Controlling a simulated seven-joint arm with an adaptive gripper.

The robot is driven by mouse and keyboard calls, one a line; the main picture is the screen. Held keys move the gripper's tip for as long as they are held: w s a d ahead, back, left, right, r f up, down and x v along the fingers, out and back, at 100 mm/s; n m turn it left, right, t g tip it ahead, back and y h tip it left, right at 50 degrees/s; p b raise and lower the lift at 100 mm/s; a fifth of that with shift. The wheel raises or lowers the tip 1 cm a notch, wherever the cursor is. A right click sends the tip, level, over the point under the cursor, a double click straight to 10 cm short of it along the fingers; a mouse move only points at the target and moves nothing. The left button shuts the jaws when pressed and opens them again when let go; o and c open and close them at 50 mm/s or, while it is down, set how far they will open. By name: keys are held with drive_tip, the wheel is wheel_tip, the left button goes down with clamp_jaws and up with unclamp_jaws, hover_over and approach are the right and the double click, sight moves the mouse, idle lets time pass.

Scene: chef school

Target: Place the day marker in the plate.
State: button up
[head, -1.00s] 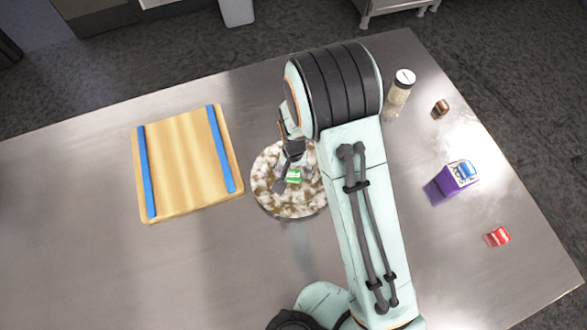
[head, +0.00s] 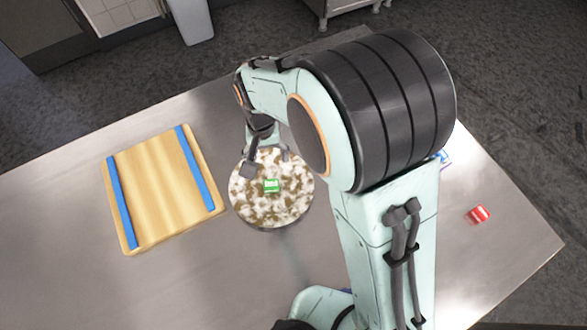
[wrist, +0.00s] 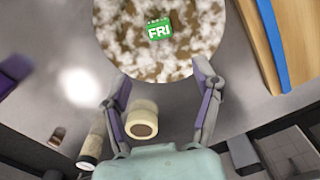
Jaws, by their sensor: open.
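The day marker (head: 271,186) is a small green block with white lettering. It lies on the round plate (head: 245,205), which is mottled white and brown. In the wrist view the marker (wrist: 158,29) reads "FRI" and rests near the middle of the plate (wrist: 195,45). My gripper (head: 268,163) is open and empty, above the far part of the plate. In the wrist view its two fingers (wrist: 161,72) are spread wide, apart from the marker.
A wooden board (head: 160,185) with two blue strips lies left of the plate. A red item (head: 478,214) lies at the right. The wrist view shows a cream roll (wrist: 143,108) and a jar (wrist: 92,145) near my fingers. The table's front left is clear.

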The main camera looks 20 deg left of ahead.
drive_tip(key=s+d+r+m, duration=0.1)
drive_tip(key=s+d+r, duration=0.2)
drive_tip(key=d+r, duration=0.45)
drive_tip(key=s+d+r+m, duration=0.1)
drive_tip(key=s+d+r, duration=0.3)
drive_tip(key=d, duration=0.7)
drive_tip(key=s+d+m, duration=0.1)
drive_tip(key=s+d, duration=0.3)
drive_tip(key=s, duration=0.2)
drive_tip(key=shift+s+y, duration=0.2)
drive_tip(key=shift+y, duration=0.2)
